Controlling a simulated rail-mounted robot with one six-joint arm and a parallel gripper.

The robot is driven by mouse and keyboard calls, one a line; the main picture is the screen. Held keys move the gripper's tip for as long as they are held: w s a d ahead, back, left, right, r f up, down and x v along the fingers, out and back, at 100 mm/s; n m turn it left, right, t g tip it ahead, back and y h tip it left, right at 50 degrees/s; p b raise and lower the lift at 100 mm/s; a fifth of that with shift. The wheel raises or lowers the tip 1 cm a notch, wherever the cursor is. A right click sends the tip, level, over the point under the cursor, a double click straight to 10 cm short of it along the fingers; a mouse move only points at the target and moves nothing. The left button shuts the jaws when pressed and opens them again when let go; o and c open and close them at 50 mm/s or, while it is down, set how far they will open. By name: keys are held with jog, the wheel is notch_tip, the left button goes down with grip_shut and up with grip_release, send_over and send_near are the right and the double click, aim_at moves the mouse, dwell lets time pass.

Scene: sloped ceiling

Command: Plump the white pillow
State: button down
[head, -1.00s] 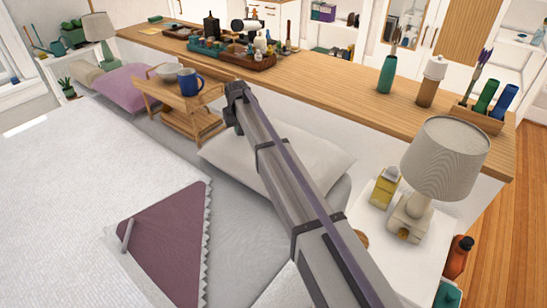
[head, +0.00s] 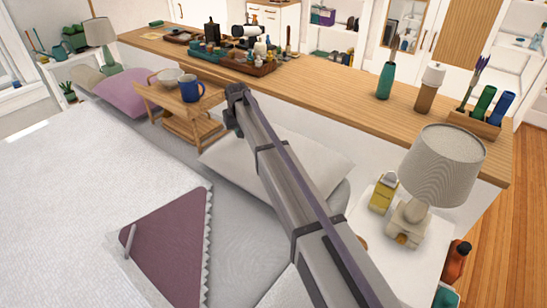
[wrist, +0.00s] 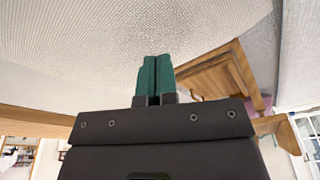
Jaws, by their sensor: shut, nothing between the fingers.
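The white pillow (head: 318,160) lies at the head of the bed, against the long wooden shelf. My arm crosses in front of it and hides its middle. The end of my arm is above the pillow's far left side in the head view, and the fingers are hidden there. In the wrist view my gripper (wrist: 154,62) has its dark green fingers shut together with nothing between them. A white woven surface, seemingly the pillow (wrist: 130,22), fills the top of that view close to the fingertips. I cannot tell whether they touch it.
A wooden bed tray (head: 165,100) with a blue mug (head: 191,88) and a bowl (head: 170,77) stands left of the pillow. A pink pillow (head: 132,92) lies beyond it. A lamp (head: 445,165) stands on the right nightstand. The wooden shelf (head: 330,95) runs behind.

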jog(key=shift+f, duration=0.1)
dwell(0.4)
jog(key=shift+s+b+x, duration=0.15)
jog(key=shift+b+x, duration=0.55)
jog(key=shift+b, duration=0.1)
jog(key=shift+s+b+x, duration=0.1)
jog(key=shift+b+x, duration=0.55)
jog(key=shift+b, duration=0.15)
jog(key=shift+d, duration=0.1)
jog(key=shift+w+p+v, duration=0.15)
jog(key=shift+p+v, duration=0.55)
jog(key=shift+p, duration=0.05)
jog(key=shift+w+p+v, duration=0.1)
jog(key=shift+p+v, duration=0.6)
jog(key=shift+p, duration=0.05)
jog(key=p+v, duration=0.3)
jog(key=w+p+v, duration=0.1)
jog(key=p+v, duration=0.1)
jog(key=shift+a, duration=0.3)
